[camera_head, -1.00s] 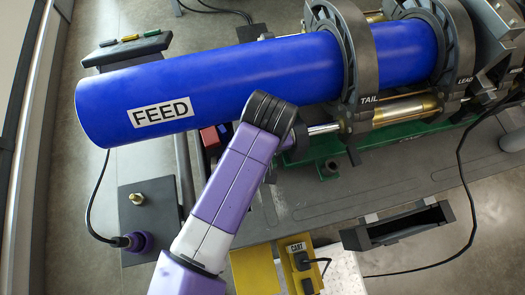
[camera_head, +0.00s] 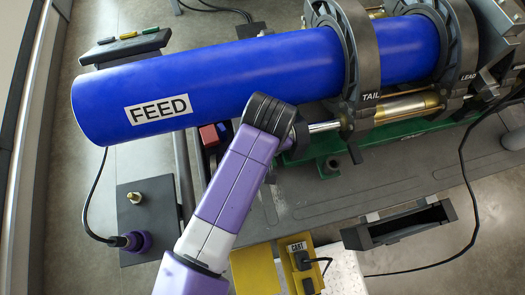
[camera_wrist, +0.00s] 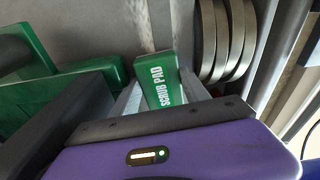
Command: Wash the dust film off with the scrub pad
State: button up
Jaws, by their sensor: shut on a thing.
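In the wrist view a green block labelled SCRUB PAD (camera_wrist: 160,82) sits between the two grey fingers of my gripper (camera_wrist: 155,95), which is shut on it. In the head view my purple and white arm reaches up to the blue pipe, and my gripper is hidden there. The blue pipe marked FEED (camera_head: 215,88) lies across the upper part, held in the TAIL clamp (camera_head: 360,60) and the LEAD clamp (camera_head: 455,45). I cannot make out a dust film on it, and I cannot tell whether the pad touches anything.
A dark open tray (camera_head: 400,225) lies at the lower right. A yellow CART box (camera_head: 300,265) is at the lower middle. A grey box with a brass fitting (camera_head: 145,215) stands at left. In the wrist view several grey discs (camera_wrist: 225,40) stand right of the pad.

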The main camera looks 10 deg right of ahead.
jog(key=shift+f, duration=0.25)
jog(key=shift+s, duration=0.1)
jog(key=shift+s+r+p, duration=0.15)
jog(key=shift+s+p, duration=0.25)
jog(key=shift+s, duration=1.1)
jog(key=shift+s+f, duration=0.15)
jog(key=shift+s, duration=0.85)
jog(key=shift+s+f, duration=0.1)
jog(key=shift+s, duration=0.85)
jog(key=shift+s+r+p, duration=0.15)
jog(key=shift+s, duration=1.45)
jog(key=shift+s+r+p, duration=0.1)
jog(key=shift+s+p, duration=0.05)
jog(key=shift+s, duration=1.45)
jog(key=shift+s+f, duration=0.15)
jog(key=shift+s, duration=1.55)
jog(key=shift+w+p, duration=0.85)
jog(key=shift+w, duration=2.25)
jog(key=shift+w+f, duration=0.1)
jog(key=shift+w, duration=1.95)
